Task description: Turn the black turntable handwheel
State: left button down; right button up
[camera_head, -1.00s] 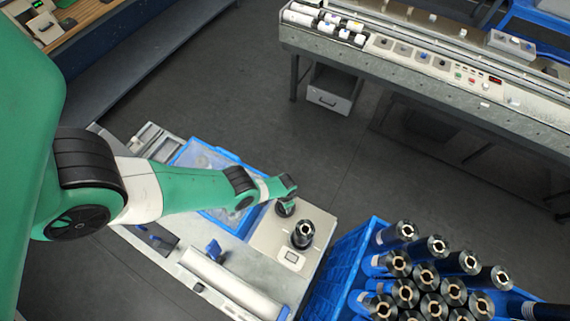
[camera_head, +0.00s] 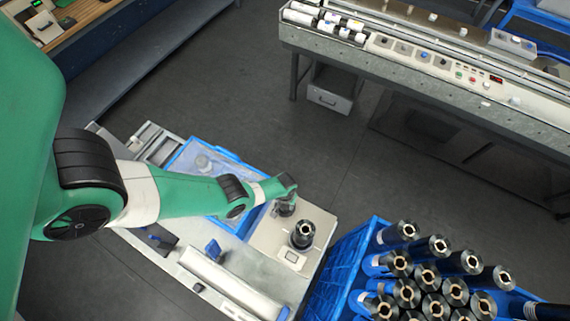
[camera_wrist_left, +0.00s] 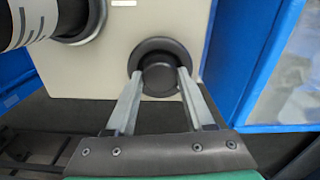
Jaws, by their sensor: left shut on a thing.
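The black turntable handwheel (camera_wrist_left: 150,50) is a round dark wheel with a raised knob (camera_wrist_left: 160,76), on the pale machine plate (camera_wrist_left: 120,75). My left gripper (camera_wrist_left: 160,78) has its two fingers on either side of the knob, shut on it. In the head view my left gripper (camera_head: 284,208) reaches down over the plate, and it mostly hides the handwheel there. My right gripper is in neither view.
A black-and-metal spindle (camera_head: 302,234) stands on the plate beside the handwheel. A blue bin (camera_head: 222,155) lies behind my left arm. A blue crate (camera_head: 345,255) full of dark rolls is at the right. A conveyor bench (camera_head: 440,90) stands beyond open floor.

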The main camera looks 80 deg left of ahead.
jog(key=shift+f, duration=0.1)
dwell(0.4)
pick_arm(q)
jog(key=shift+c, duration=1.3)
grip_release()
